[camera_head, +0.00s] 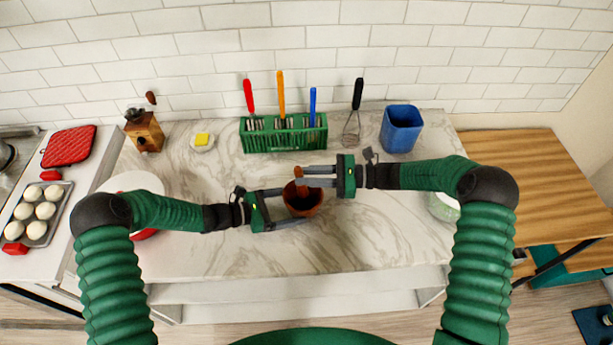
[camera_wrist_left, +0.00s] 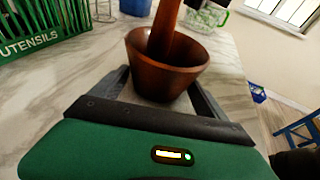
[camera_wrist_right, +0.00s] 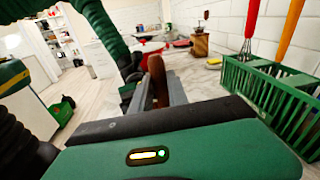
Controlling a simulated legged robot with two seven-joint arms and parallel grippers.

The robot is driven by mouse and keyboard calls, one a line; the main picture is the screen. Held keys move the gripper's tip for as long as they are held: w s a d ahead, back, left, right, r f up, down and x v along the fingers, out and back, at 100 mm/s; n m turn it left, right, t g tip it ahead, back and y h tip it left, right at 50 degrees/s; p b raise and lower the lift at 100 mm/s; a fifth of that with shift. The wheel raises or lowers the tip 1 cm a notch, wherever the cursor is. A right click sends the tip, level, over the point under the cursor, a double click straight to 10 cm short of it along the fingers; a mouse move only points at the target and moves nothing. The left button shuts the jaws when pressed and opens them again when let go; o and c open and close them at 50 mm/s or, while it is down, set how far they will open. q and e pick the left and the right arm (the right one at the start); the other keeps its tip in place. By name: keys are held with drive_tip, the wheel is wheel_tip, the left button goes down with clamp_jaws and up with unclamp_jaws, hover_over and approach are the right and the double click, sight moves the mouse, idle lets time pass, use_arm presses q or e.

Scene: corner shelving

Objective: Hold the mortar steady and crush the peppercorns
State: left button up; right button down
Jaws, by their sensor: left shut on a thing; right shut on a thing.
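A brown wooden mortar (camera_head: 303,204) stands on the marble counter near its middle. It also shows in the left wrist view (camera_wrist_left: 160,78). My left gripper (camera_head: 291,207) is shut on the mortar, with a finger along each side. A brown pestle (camera_head: 299,181) stands in the mortar, its lower end hidden inside the bowl in the left wrist view (camera_wrist_left: 166,28). My right gripper (camera_head: 316,177) is shut on the upper part of the pestle, which also shows between the fingers in the right wrist view (camera_wrist_right: 157,78). Peppercorns cannot be made out in any view.
A green utensil rack (camera_head: 284,137) and a blue container (camera_head: 401,128) stand behind, near the wall, with a whisk (camera_head: 352,124) between them. A white plate (camera_head: 137,184) is at the left and a glass vessel (camera_head: 443,207) at the right, partly behind my arms. The counter's front is clear.

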wheel_tip(320, 180, up, 6)
idle(0.4)
use_arm(q)
drive_tip(key=o, duration=0.8)
drive_tip(key=shift+o, duration=0.2)
drive_tip(key=shift+r, duration=0.1)
